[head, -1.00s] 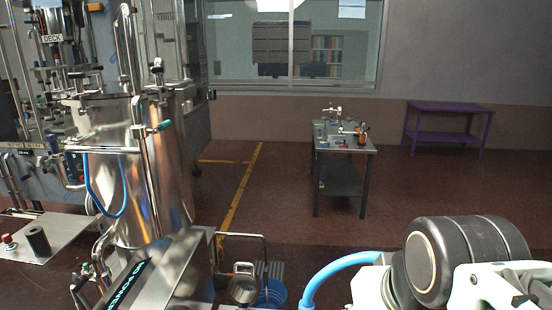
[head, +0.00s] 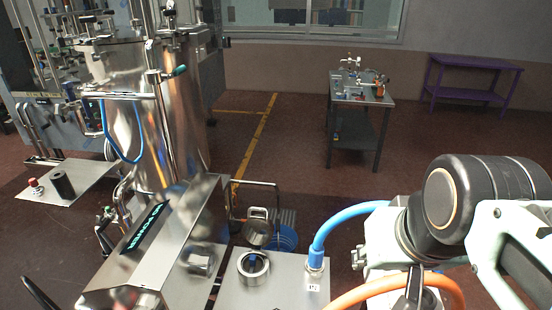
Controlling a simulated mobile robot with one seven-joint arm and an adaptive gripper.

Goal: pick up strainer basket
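A short, open steel cylinder (head: 254,266) with a thick bright rim and a dark inside stands on a flat steel plate (head: 288,287) at the bottom middle of the head view. It may be the strainer basket, but I cannot make out any mesh. A second round steel piece with a handle (head: 257,228) sits lower down behind the plate, so I cannot be sure which one is the basket. My arm enters at the right, and I cannot make out my gripper's fingers.
A blue hose (head: 340,222) joins the plate's right side, and an orange cable (head: 375,288) crosses near my arm. A tall steel tank (head: 165,120) and sloped control box (head: 155,240) stand left. A bench (head: 360,100) and purple table (head: 470,85) stand behind open floor.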

